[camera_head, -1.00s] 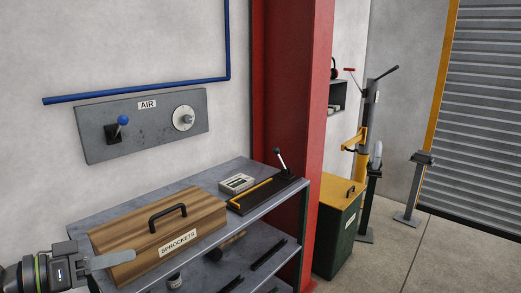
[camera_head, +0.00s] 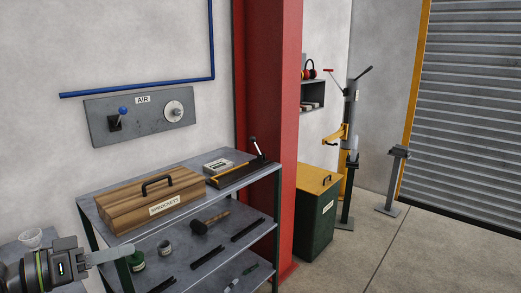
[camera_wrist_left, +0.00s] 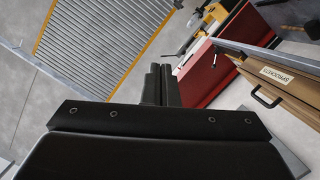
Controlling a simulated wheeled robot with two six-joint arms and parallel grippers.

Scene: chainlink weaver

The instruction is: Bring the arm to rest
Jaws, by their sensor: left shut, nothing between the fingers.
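My left gripper (camera_head: 103,256) shows at the lower left of the head view, in front of the shelf unit's left side. Its fingers are together with nothing between them. In the left wrist view the dark fingers (camera_wrist_left: 161,85) also show closed, with a wooden box to their right. My right gripper is in neither view.
A metal shelf unit (camera_head: 262,175) carries the wooden box labelled SPROCKETS (camera_head: 140,207). A mallet (camera_head: 208,222) lies on its lower shelf. A red column (camera_head: 272,120) and a green bin with a yellow lid (camera_head: 318,182) stand to the right. Open floor (camera_head: 430,245) lies at the right.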

